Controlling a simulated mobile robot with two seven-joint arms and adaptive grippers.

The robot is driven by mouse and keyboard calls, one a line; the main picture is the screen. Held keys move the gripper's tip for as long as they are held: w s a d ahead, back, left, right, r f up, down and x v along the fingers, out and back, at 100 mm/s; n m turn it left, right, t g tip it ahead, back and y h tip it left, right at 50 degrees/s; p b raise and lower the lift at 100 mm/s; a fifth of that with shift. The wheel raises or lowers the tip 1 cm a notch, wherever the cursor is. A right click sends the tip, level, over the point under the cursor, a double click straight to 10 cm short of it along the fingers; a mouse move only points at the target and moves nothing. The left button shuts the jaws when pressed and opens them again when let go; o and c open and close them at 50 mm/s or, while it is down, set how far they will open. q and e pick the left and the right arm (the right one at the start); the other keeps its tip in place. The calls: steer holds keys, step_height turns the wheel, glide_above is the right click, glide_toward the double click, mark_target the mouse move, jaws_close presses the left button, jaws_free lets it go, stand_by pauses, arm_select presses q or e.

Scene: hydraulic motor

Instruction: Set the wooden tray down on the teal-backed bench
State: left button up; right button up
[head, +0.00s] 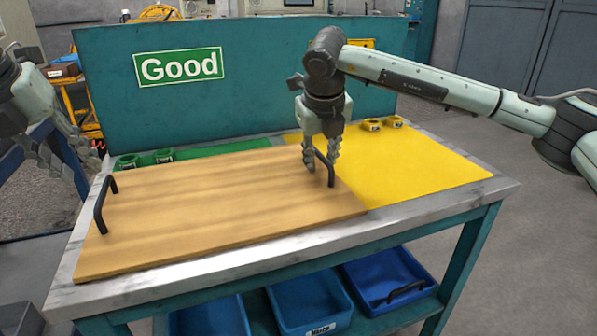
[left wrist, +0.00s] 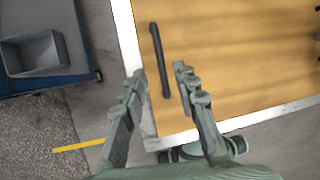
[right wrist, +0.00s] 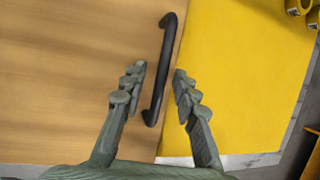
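The wooden tray (head: 215,205) lies flat on the bench's steel-rimmed top (head: 425,208), covering the left part and overlapping the yellow mat's edge. Its black left handle (head: 101,207) is free in the head view. In the left wrist view that handle (left wrist: 160,62) lies ahead of my left gripper (left wrist: 160,72), whose fingers are apart and empty. In the head view my left gripper (head: 78,168) hangs left of the bench. My right gripper (head: 321,168) is open above the right handle (right wrist: 162,70), with a finger on either side of it and gaps showing in the right wrist view.
The teal back panel (head: 250,100) carries a "Good" sign. Green rings (head: 147,158) stand on the green mat behind the tray. Yellow rings (head: 383,123) stand at the back of the yellow mat (head: 420,170), whose front is clear. Blue bins (head: 310,303) sit on the lower shelf.

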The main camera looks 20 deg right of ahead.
steer(key=shift+s+r, duration=0.1)
steer(key=shift+r, duration=0.1)
arm_select(q)
steer(key=v, duration=0.3)
steer(key=shift+r, duration=0.2)
arm_select(e)
steer(key=v, duration=1.1)
steer(key=shift+s+r, duration=0.15)
steer(key=shift+r, duration=0.1)
